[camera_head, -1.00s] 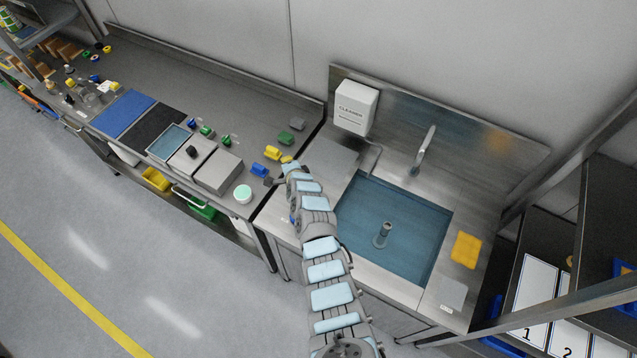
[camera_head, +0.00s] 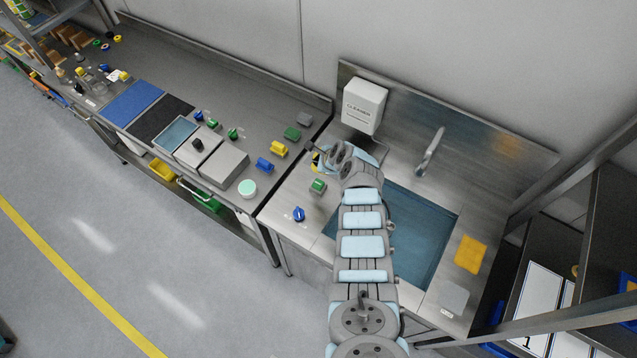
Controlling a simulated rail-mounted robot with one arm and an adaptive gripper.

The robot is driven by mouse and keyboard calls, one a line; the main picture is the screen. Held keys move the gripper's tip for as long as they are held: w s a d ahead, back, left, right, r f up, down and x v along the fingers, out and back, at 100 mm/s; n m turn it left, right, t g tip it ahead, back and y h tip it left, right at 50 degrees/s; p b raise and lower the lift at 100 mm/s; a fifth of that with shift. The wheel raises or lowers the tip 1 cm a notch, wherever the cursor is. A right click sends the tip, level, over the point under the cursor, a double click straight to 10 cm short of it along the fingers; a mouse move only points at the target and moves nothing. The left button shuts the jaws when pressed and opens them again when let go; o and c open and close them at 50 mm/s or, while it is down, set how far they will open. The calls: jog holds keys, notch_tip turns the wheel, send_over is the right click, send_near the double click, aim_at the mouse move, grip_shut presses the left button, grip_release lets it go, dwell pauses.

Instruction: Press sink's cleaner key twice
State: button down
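The white cleaner dispenser (camera_head: 363,106), marked CLEANER, is mounted on the steel back panel above the sink's left end. No separate key can be made out on it at this size. The sink basin (camera_head: 425,235) is blue-tinted and partly hidden by my arm. My arm reaches up over the sink's left side. The end with my gripper (camera_head: 328,157) is below and a little left of the dispenser, apart from it in the picture. The fingers are too small and covered to tell open from shut.
A faucet (camera_head: 430,152) rises behind the basin. A yellow sponge-like block (camera_head: 471,254) lies right of it. A green knob (camera_head: 317,186) and a blue knob (camera_head: 299,214) stand on the sink's left counter, with a yellow piece beside my gripper. The left worktop holds trays and boxes.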

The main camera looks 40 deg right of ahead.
jog(key=b, duration=0.7)
send_over(316, 179)
jog(key=f, duration=0.4)
jog(key=s+f, duration=0.1)
jog(key=f, duration=0.1)
jog(key=shift+a+f, duration=0.1)
jog(key=shift+f, duration=0.3)
jog(key=shift+f+b, duration=0.6)
jog(key=shift+f, duration=0.45)
jog(key=shift+w+f, duration=0.1)
jog(key=shift+f, duration=0.25)
jog(key=shift+f+b, duration=0.85)
dwell(1.0)
jog(key=shift+r+p, duration=1.25)
jog(key=shift+p, duration=0.1)
